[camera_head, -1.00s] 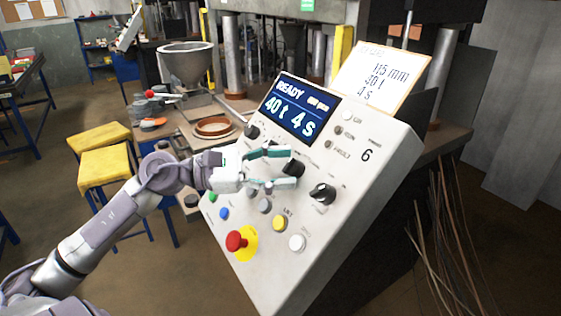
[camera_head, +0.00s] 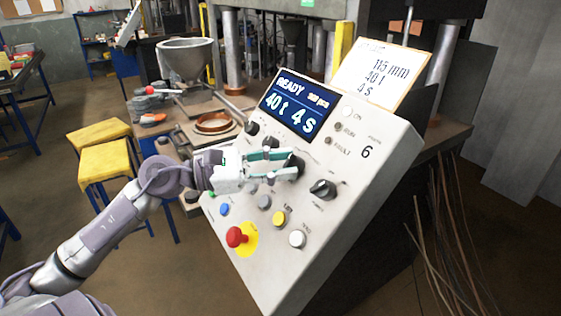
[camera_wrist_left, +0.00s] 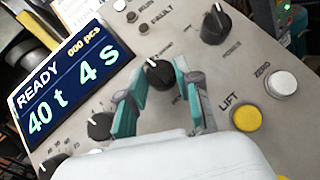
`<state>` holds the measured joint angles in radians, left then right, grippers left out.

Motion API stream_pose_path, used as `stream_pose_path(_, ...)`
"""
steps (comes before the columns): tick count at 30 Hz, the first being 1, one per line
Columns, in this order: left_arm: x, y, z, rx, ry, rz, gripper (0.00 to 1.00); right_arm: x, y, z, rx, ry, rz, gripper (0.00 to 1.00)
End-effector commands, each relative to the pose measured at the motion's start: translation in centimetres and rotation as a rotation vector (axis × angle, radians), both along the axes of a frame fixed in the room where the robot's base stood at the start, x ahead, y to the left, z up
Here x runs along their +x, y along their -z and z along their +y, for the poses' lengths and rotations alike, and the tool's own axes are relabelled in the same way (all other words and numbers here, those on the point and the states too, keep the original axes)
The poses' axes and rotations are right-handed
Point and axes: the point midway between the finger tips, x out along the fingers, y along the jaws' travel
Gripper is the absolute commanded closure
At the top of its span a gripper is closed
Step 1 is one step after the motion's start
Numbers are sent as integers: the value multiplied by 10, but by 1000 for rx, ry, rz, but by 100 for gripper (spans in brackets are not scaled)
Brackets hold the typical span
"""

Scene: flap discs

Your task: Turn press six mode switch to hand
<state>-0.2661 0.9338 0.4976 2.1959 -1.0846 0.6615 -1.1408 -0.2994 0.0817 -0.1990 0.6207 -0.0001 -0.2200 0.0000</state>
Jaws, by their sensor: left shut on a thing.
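The press control panel (camera_head: 345,215) is a tilted pale box marked 6. My left gripper (camera_head: 296,163) is at the middle black rotary switch (camera_head: 297,172), below the screen's lower right corner. In the left wrist view the fingers (camera_wrist_left: 160,72) are shut on this switch (camera_wrist_left: 157,76), one finger on each side. Its white pointer mark shows at the top, tilted a little left in that view. The small labels around it are too blurred or covered to read. My right gripper is not in view.
The screen (camera_head: 297,107) reads READY, 40 t, 4 s. Another black knob (camera_head: 323,189) sits to the right. Below are a yellow button (camera_head: 280,218), a white button (camera_head: 297,239) and a red emergency stop (camera_head: 236,237). A paper card (camera_head: 380,75) stands above.

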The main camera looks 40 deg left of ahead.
Motion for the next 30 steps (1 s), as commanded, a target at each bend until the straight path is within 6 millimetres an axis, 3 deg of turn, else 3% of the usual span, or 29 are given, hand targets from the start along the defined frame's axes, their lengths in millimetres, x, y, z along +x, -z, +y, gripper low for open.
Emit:
stream_pose_path(8, -3, -6, -3, -153, -135, 66, 100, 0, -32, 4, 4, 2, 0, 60)
stream_pose_path(18, -5, -8, -6, -356, -320, 147, 100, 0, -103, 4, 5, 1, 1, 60)
stream_pose_path(30, -5, -1, -8, -488, -441, 197, 100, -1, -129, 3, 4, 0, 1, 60)
